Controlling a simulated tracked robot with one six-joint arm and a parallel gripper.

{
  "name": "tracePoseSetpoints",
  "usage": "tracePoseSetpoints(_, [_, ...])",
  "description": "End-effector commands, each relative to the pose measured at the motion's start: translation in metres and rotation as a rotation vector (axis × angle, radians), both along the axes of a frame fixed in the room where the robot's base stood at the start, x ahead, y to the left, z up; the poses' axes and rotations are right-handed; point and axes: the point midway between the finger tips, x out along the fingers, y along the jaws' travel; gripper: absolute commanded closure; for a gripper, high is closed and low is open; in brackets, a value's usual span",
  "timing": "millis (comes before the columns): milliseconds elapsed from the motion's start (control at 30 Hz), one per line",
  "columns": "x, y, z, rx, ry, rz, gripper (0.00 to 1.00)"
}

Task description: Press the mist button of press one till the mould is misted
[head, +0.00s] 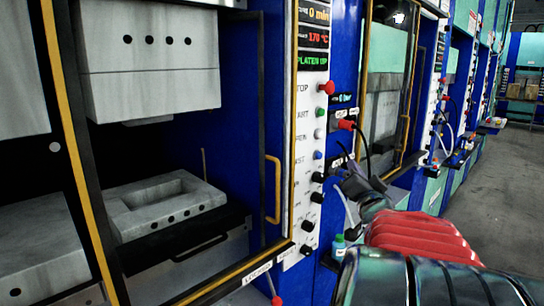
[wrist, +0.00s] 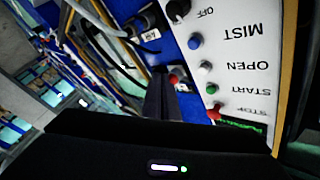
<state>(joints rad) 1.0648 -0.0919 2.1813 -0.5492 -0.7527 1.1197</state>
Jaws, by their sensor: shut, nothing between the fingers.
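The mist button is a blue knob (head: 318,155) on the white control panel of the near press; in the wrist view it (wrist: 195,42) sits beside the upside-down word MIST. The lower mould (head: 165,200), grey with a rectangular cavity, lies on the lower platen, and a grey block (head: 150,60) hangs above it. No mist shows over it. My gripper (head: 345,178) is to the right of the panel, near the button's height; in the wrist view its shut fingers (wrist: 160,92) are empty. They appear apart from the button. I cannot read the press's number.
White (wrist: 205,68), green (wrist: 211,88) and red (wrist: 215,113) buttons line the panel, with black knobs (head: 317,177) below. The display (head: 313,62) reads PLATEN UP. Cables and a red-handled connector (head: 346,125) stand close to my gripper. A clear aisle (head: 490,190) lies at right.

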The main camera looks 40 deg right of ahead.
Motion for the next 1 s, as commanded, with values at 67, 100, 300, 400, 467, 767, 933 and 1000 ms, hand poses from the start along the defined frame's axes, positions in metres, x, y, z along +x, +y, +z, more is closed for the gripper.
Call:
tracePoseSetpoints(67, [0.009, 0.002, 0.000, 0.001, 0.001, 0.004, 1.00])
tracePoseSetpoints(100, [0.013, 0.002, 0.000, 0.000, -0.001, 0.002, 1.00])
tracePoseSetpoints(300, [0.034, 0.004, 0.000, 0.001, 0.000, 0.002, 1.00])
tracePoseSetpoints(400, [0.044, 0.005, 0.000, 0.001, 0.000, 0.002, 1.00])
tracePoseSetpoints(467, [0.050, 0.005, 0.000, 0.001, 0.001, 0.001, 1.00])
tracePoseSetpoints(767, [0.071, 0.006, 0.000, 0.000, 0.000, -0.001, 1.00])
tracePoseSetpoints(933, [0.072, 0.006, 0.000, 0.000, 0.001, -0.002, 1.00])
tracePoseSetpoints(1000, [0.072, 0.006, 0.000, 0.000, 0.001, -0.002, 1.00])
